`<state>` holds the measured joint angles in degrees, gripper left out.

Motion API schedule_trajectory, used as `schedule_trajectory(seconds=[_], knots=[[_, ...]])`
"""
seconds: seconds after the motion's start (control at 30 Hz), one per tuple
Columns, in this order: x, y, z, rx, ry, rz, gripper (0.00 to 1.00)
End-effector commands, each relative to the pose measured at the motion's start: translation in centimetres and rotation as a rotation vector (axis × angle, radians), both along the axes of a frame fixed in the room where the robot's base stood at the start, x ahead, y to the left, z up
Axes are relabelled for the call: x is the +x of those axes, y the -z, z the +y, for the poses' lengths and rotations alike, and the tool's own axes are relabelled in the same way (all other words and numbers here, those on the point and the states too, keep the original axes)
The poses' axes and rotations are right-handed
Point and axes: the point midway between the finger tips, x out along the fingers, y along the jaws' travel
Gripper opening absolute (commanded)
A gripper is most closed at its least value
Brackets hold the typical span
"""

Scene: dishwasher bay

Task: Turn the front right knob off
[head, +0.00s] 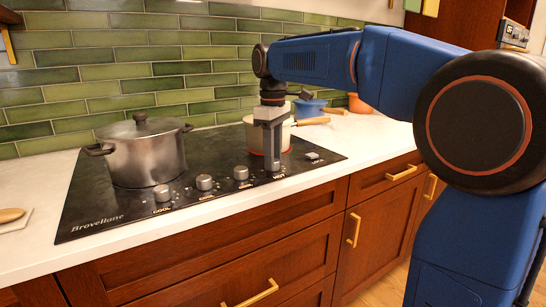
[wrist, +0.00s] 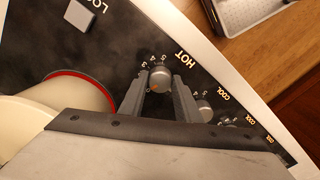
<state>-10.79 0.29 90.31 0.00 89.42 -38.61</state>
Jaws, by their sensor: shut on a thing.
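My gripper (head: 272,164) points straight down at the front right of the black cooktop (head: 100,197). In the wrist view its fingers (wrist: 158,92) stand on either side of a round grey knob (wrist: 161,77) by the word HOT, shut on it. Numbers ring this knob, and a small orange mark shows at its lower left. In the head view the fingers mostly hide it. It is the rightmost of a row of several knobs; others are the knob beside it (head: 241,173), a middle knob (head: 204,182) and the leftmost knob (head: 162,193).
A cream pot (head: 257,138) with a red band stands close behind my gripper. A lidded steel pot (head: 145,160) is at the left. A square button (head: 312,156) lies right of the knobs. A blue pot (head: 309,108) stands on the white counter behind.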

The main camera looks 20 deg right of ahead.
Motion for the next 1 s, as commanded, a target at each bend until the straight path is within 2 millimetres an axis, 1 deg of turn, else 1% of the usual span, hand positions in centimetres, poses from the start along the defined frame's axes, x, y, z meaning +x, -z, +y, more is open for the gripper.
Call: schedule_trajectory(seconds=[0.2, 0.4, 0.6, 1.0], knots=[[0.02, -0.04, -0.01, 0.0, -0.137, -0.001, 0.07], [0.01, -0.04, -0.02, 0.0, -0.214, -0.001, 0.07], [0.02, -0.05, -0.02, 0.0, -0.248, -0.001, 0.07], [0.02, -0.05, -0.03, 0.0, -0.253, -0.001, 0.07]])
